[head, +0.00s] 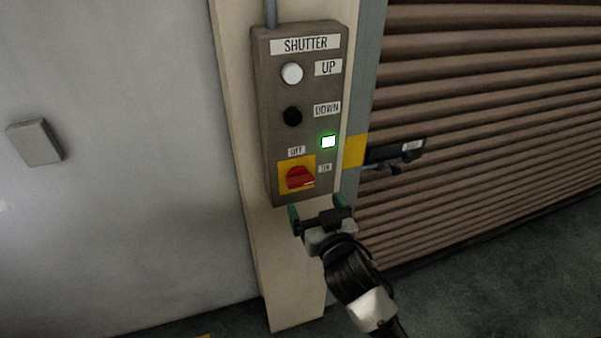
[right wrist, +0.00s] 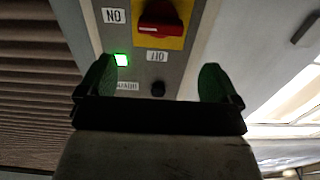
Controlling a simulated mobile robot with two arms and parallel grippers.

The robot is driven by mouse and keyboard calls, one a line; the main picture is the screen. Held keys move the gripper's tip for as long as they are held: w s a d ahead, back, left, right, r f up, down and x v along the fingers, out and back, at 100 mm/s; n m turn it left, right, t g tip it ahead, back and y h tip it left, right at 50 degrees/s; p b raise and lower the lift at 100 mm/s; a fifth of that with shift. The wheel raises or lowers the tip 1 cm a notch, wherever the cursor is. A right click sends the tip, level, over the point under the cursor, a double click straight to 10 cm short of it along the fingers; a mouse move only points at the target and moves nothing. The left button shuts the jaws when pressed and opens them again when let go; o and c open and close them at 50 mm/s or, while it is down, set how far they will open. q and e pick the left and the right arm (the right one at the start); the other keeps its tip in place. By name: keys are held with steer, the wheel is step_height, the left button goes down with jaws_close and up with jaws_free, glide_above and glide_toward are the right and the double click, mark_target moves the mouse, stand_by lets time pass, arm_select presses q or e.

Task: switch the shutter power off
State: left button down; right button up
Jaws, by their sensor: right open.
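The red rotary power switch (head: 299,178) sits on a yellow plate at the bottom of the grey SHUTTER control box (head: 271,130). Its white mark points right, toward the ON label. The green lamp (head: 328,141) above it is lit. My right gripper (head: 316,208) is open and empty just below the box, its green fingertips pointing up toward the switch without visible contact. In the right wrist view, which is upside down, the switch (right wrist: 160,18) lies beyond the open fingers (right wrist: 155,82). My left gripper is not in view.
The white UP button (head: 292,73) and black DOWN button (head: 292,116) are above the switch. A brown slatted shutter (head: 480,120) with a dark bolt (head: 395,151) is to the right. A small grey box (head: 35,142) is on the left wall.

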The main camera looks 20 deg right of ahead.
mark_target(302, 182)
steer(key=w+p, duration=0.1)
steer(key=w, duration=0.3)
steer(key=w+p, duration=0.1)
steer(key=w, duration=0.4)
steer(key=shift+a, duration=0.2)
steer(key=shift+w+d+f, duration=0.1)
steer(key=shift+w, duration=0.35)
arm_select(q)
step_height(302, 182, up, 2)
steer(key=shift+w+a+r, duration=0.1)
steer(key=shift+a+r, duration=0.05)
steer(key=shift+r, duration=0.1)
arm_select(e)
steer(key=c, duration=0.9)
